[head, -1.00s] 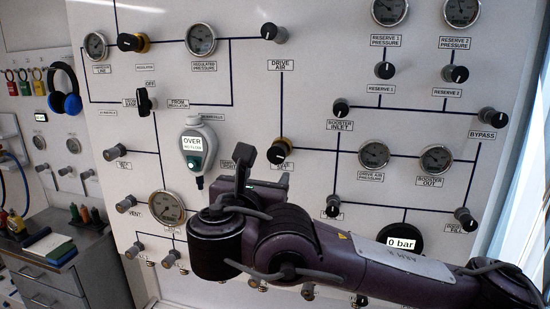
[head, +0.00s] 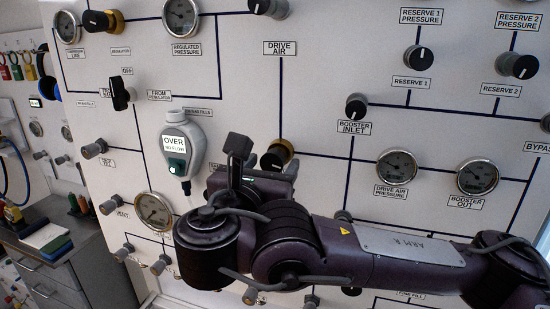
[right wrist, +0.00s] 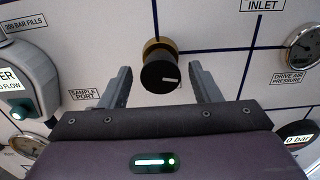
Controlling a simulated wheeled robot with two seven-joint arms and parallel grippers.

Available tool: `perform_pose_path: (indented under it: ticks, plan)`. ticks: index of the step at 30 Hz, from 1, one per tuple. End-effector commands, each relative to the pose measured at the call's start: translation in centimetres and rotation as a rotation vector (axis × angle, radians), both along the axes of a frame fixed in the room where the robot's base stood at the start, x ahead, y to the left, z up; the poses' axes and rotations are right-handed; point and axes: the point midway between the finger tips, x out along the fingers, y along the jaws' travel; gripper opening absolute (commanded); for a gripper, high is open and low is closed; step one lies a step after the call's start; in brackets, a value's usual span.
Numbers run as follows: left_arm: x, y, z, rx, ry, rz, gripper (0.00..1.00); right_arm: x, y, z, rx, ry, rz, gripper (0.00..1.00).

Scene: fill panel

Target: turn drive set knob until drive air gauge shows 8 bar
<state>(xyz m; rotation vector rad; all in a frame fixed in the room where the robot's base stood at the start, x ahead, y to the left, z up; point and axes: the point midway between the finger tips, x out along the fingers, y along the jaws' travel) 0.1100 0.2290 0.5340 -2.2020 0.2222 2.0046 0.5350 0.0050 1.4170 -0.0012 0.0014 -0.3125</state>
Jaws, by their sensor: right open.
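The drive set knob, a black knob on a brass collar (head: 275,157), is on the white panel below the DRIVE AIR label; its own label is not readable. In the right wrist view the knob (right wrist: 160,76) stands between and beyond the open fingers of my right gripper (right wrist: 161,83), with gaps on both sides. In the head view my right gripper (head: 260,165) is just in front of and left of the knob, partly hiding it. The drive air pressure gauge (head: 396,166) is to the right; it also shows in the right wrist view (right wrist: 303,43). Its reading is too small to tell. My left gripper is not in view.
The grey flow meter (head: 184,148), reading OVER, hangs close left of my right gripper. The booster inlet knob (head: 356,106) is up and right. A round display reading 0 bar (right wrist: 300,138) is low right. A drawer cabinet (head: 75,268) stands at lower left.

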Motion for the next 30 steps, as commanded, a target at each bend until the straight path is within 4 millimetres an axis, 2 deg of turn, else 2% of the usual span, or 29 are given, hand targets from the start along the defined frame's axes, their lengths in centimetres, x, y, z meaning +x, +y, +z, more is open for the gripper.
perform_pose_path:
  ticks: [8,18,25,30]
  plan:
    - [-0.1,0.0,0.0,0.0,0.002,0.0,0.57,-0.1,0.0,0.0,0.0,0.0,-0.001,0.57]
    - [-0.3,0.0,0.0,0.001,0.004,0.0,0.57,0.0,0.0,0.0,0.001,0.0,-0.001,0.13]
    - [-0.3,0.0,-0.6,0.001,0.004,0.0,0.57,0.0,0.0,-0.2,0.02,-0.006,-0.001,0.12]
    - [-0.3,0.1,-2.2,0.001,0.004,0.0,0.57,0.0,0.0,-0.5,0.083,-0.026,-0.001,0.12]
